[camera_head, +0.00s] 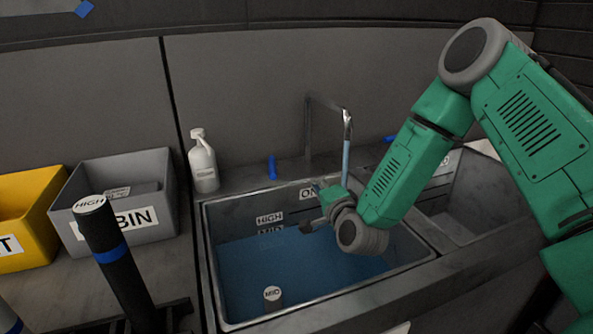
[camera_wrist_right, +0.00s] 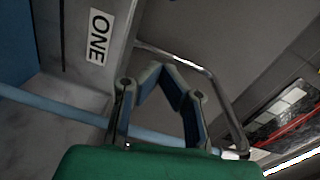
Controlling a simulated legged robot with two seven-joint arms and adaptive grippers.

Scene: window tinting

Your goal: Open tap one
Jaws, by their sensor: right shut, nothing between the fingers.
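A tall thin metal tap (camera_head: 346,118) rises behind the left sink basin, with its pipe (camera_wrist_right: 205,72) also in the right wrist view. A blue stream of water (camera_head: 346,160) falls from its spout and crosses the wrist view (camera_wrist_right: 60,108). A "ONE" label (camera_head: 307,193) is on the basin's back rim; it also shows in the wrist view (camera_wrist_right: 98,36). A blue upright lever (camera_head: 272,168) stands left of the tap. My right gripper (camera_head: 314,222) is over the left basin, its fingers (camera_wrist_right: 165,72) shut and empty. My left gripper is out of view.
The left basin (camera_head: 209,262) holds blue water, with "HIGH" marked inside and a "MID" cylinder (camera_head: 272,294) standing in it. A second basin (camera_head: 452,222) lies right. A white bottle (camera_head: 203,165), a grey bin (camera_head: 155,185), a yellow bin (camera_head: 30,185) and a "HIGH" cylinder (camera_head: 115,260) are left.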

